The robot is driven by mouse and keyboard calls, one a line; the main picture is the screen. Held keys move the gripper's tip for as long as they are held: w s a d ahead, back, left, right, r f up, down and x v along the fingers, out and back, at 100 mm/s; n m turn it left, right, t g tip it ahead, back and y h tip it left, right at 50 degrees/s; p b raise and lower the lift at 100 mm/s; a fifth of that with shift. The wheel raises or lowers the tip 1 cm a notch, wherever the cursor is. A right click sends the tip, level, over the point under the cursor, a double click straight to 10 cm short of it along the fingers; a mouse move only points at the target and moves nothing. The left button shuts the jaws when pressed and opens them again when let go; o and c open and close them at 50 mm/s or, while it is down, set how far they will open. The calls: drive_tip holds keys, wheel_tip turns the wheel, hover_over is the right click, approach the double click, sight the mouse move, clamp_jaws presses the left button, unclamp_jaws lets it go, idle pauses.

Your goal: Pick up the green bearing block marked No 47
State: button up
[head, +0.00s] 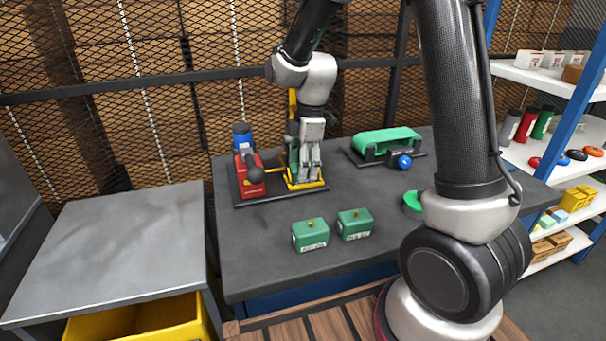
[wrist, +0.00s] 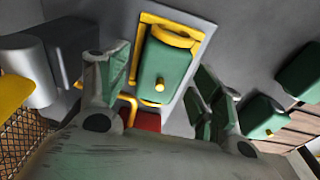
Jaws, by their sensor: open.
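My gripper (head: 308,172) is open and points down over a machine with a yellow fixture (head: 305,185). In the wrist view a green block (wrist: 168,65) with a yellow knob sits in the yellow frame, seen between the spread fingers of my gripper (wrist: 158,88). In the head view my gripper mostly hides this block, and no marking on it is visible. Two more green blocks, a left one (head: 310,236) and a right one (head: 354,225), stand on the grey table with white labels too small to read surely. They also show at the right of the wrist view.
The machine has a red vise-like part (head: 249,180) and a blue knob (head: 242,134) beside my gripper. A green belt conveyor (head: 386,141) stands back right. The table's (head: 255,255) front left is bare.

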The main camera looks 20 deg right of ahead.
drive_tip(key=shift+f, duration=0.15)
drive_tip(key=shift+c, duration=0.2)
clamp_jaws()
